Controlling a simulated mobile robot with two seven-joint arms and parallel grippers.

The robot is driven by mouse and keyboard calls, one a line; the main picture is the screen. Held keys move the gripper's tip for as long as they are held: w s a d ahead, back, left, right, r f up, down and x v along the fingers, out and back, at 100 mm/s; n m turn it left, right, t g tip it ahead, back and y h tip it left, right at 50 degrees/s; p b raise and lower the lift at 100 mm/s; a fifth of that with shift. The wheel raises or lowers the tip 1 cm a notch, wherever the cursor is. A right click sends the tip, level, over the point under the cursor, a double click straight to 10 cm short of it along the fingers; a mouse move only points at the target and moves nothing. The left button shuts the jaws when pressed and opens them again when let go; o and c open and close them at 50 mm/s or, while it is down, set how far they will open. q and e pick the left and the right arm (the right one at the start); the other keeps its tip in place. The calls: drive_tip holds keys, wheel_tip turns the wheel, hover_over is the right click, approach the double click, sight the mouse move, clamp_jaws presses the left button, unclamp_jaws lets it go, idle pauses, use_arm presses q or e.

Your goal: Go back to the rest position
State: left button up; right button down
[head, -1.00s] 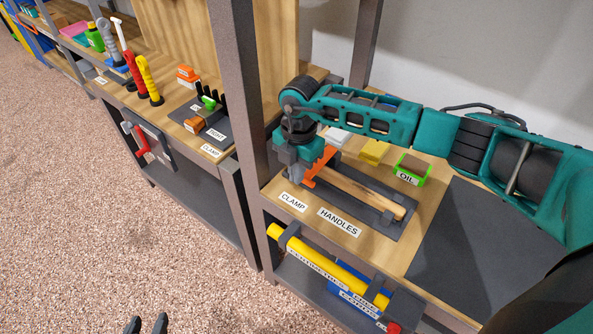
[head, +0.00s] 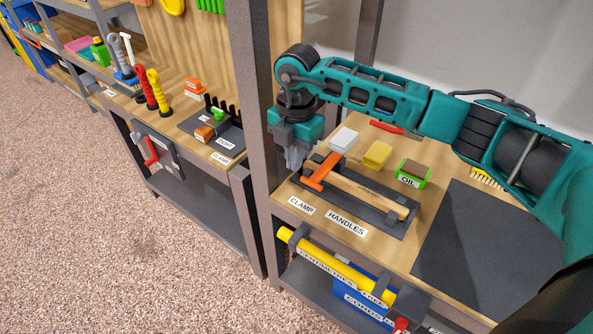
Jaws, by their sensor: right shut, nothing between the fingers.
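My right gripper (head: 297,158) is shut and empty. It points down above the left part of the right-hand bench, close to the steel post. Just right of it, an orange clamp (head: 321,172) lies on a dark tray (head: 385,226) beside a wooden handle (head: 362,188). The gripper looks apart from the clamp, above it. My left gripper is not in view.
A steel post (head: 257,120) stands just left of my right gripper. A white block (head: 344,139), a yellow block (head: 377,155) and a green OIL box (head: 413,172) sit behind the tray. A dark mat (head: 480,245) is bare at the right.

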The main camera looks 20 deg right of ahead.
drive_tip(key=s+a+n+g+y, duration=0.15)
drive_tip(key=s+a+y, duration=0.3)
drive_tip(key=a, duration=0.45)
drive_tip(key=s+a+n+g+y, duration=0.1)
drive_tip(key=s+a+n+y, duration=0.1)
drive_tip(key=s+a+y, duration=0.5)
drive_tip(key=w+a+r+m+t+y, duration=0.2)
drive_tip(key=a+r+m+t+y, duration=0.1)
drive_tip(key=a+r+t+y, duration=0.3)
drive_tip(key=w+d+f+m+t+h, duration=0.25)
drive_tip(key=d+m+t+h, duration=0.2)
drive_tip(key=m+t, duration=0.3)
drive_tip(key=w+d+f+m+t+h, duration=0.1)
drive_tip(key=d+f+m+t+h, duration=0.2)
drive_tip(key=d+m+t, duration=0.4)
drive_tip(key=s+d+f+m+g+h, duration=0.3)
drive_tip(key=s+f, duration=0.3)
drive_tip(key=f, duration=0.2)
drive_tip(key=s+d+f+m+g+h, duration=0.4)
drive_tip(key=s+d+f+h, duration=0.1)
drive_tip(key=f, duration=0.3)
drive_tip(key=shift+s+f+h, duration=0.25)
drive_tip(key=shift+s+h, duration=0.05)
drive_tip(key=shift+s, duration=0.3)
